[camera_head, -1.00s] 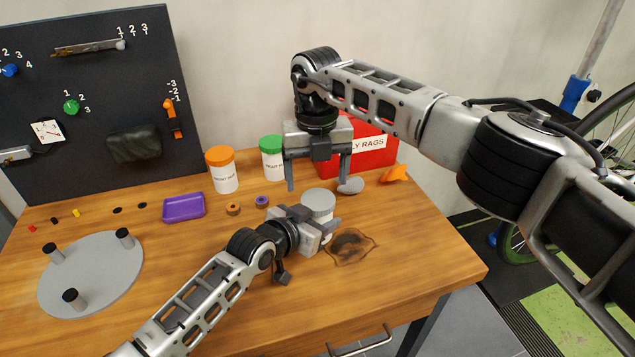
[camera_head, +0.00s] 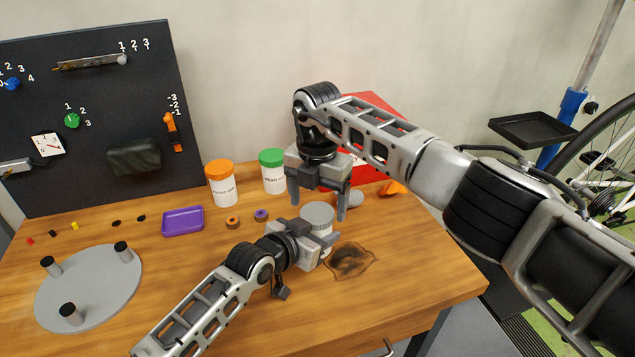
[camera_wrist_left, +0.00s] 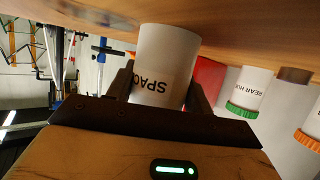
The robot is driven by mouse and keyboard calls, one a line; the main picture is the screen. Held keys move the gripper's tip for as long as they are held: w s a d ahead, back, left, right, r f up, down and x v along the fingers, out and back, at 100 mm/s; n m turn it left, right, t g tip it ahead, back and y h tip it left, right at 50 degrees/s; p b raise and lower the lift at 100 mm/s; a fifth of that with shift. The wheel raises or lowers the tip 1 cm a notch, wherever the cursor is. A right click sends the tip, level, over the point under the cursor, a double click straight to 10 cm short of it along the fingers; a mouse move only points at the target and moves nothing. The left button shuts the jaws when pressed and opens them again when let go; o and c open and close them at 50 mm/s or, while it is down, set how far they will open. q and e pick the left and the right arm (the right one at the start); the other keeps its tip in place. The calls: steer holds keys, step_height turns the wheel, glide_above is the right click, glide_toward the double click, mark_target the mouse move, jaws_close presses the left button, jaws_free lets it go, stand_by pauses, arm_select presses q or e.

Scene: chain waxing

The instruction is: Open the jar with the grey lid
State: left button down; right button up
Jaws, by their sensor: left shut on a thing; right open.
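The jar with the grey lid (camera_head: 317,212) stands on the wooden bench. In the left wrist view, the white jar (camera_wrist_left: 165,62) shows a label reading "SPAC", with the rest hidden. My left gripper (camera_head: 322,246) is shut on the jar's body from the front left. The lid is on top in the head view and hidden behind the gripper in the wrist view. My right gripper (camera_head: 317,203) is open, pointing down. Its fingers appear on either side of the lid's back edge in the picture; I see no contact with the lid.
White jars with an orange lid (camera_head: 219,168) and a green lid (camera_head: 271,157) stand behind. A red box (camera_head: 372,110) is partly hidden by my right arm. A purple tray (camera_head: 183,221) and a grey disc with posts (camera_head: 88,290) lie left. A dark stain (camera_head: 350,260) marks the bench in front.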

steer(key=shift+f, duration=0.85)
steer(key=c, duration=1)
steer(key=n, duration=0.6)
steer(key=shift+n, duration=0.3)
steer(key=shift+c, duration=0.2)
steer(key=o, duration=1.1)
steer(key=shift+r, duration=0.15)
